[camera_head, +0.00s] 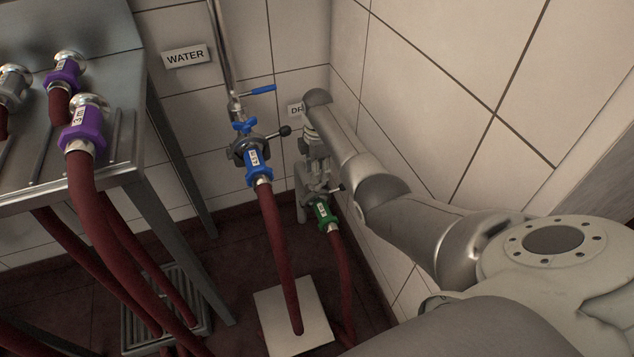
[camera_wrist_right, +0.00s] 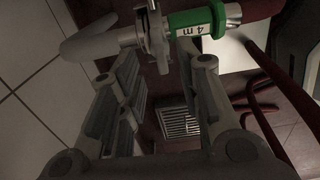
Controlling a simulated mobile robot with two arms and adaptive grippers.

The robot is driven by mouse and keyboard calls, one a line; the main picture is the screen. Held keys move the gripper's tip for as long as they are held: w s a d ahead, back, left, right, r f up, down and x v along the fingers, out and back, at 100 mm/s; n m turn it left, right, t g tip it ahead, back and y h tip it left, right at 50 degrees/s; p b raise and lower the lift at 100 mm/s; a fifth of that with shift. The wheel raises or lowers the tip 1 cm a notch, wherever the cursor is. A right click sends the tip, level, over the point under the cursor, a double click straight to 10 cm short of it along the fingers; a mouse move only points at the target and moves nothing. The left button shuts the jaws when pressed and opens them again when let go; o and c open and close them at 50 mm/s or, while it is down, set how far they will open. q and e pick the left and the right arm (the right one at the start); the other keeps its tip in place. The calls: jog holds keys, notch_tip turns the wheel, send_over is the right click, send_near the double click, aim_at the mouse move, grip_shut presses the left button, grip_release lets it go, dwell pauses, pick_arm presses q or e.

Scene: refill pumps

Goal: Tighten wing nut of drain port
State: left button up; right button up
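The drain port is a pale pipe, seen at the left of the right wrist view (camera_wrist_right: 90,46) and low on the wall in the head view (camera_head: 301,178). A metal clamp (camera_wrist_right: 156,30) joins it to the green hose coupling marked "4 m" (camera_wrist_right: 203,22), also in the head view (camera_head: 323,214). The wing nut cannot be made out clearly at the clamp. My right gripper (camera_wrist_right: 163,68) is open, its fingers on either side of the clamp's lower part, with gaps visible. In the head view my right gripper (camera_head: 318,168) partly hides the port. My left gripper is not in view.
The water port's blue coupling (camera_head: 256,161), with its clamp and black-knobbed handle, is close at left. A blue valve lever (camera_head: 262,89) is above. A metal table (camera_head: 120,165) with purple-ended hoses stands left. The tiled wall (camera_head: 450,70) is close at right.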

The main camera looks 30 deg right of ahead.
aim_at(317, 186)
notch_tip(317, 186, down, 4)
jog(key=shift+r+b, duration=0.15)
jog(key=shift+b, duration=0.55)
jog(key=shift+f, duration=0.55)
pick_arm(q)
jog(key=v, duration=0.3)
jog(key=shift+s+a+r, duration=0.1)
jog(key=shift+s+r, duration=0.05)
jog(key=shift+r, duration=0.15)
pick_arm(e)
jog(key=shift+c, duration=0.5)
grip_shut()
